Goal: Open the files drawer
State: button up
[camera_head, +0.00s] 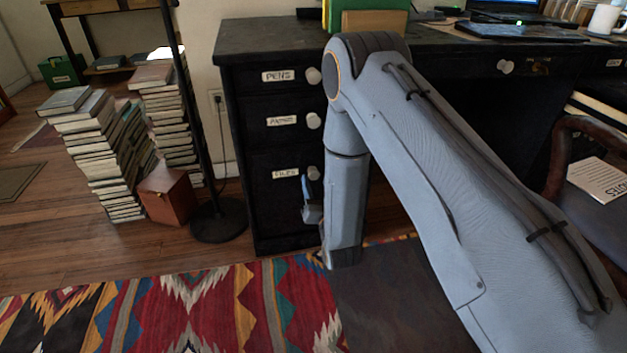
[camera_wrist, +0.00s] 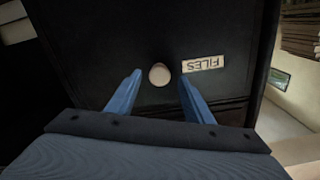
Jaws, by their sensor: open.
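The files drawer (camera_head: 283,213) is the bottom drawer of a black desk, with a "FILES" label and a round white knob (camera_head: 313,173). Its front looks flush with the desk. The wrist view shows the knob (camera_wrist: 159,74) and the label (camera_wrist: 203,64) upside down. My gripper (camera_wrist: 158,78) is open, with its blue fingers on either side of the knob. I cannot tell if the fingers touch it. In the head view my arm hides most of the gripper; a blue part (camera_head: 311,200) shows just below the knob.
Drawers labelled "PENS" (camera_head: 279,76) and another (camera_head: 281,121) sit above. A lamp stand (camera_head: 218,222), a brown box (camera_head: 167,195) and book stacks (camera_head: 100,150) stand left. A patterned rug (camera_head: 215,310) lies in front. A chair (camera_head: 600,200) stands right.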

aim_at(314, 176)
jog(key=shift+b+x, duration=0.6)
jog(key=shift+x, duration=1.5)
jog(key=shift+c, duration=0.4)
grip_shut()
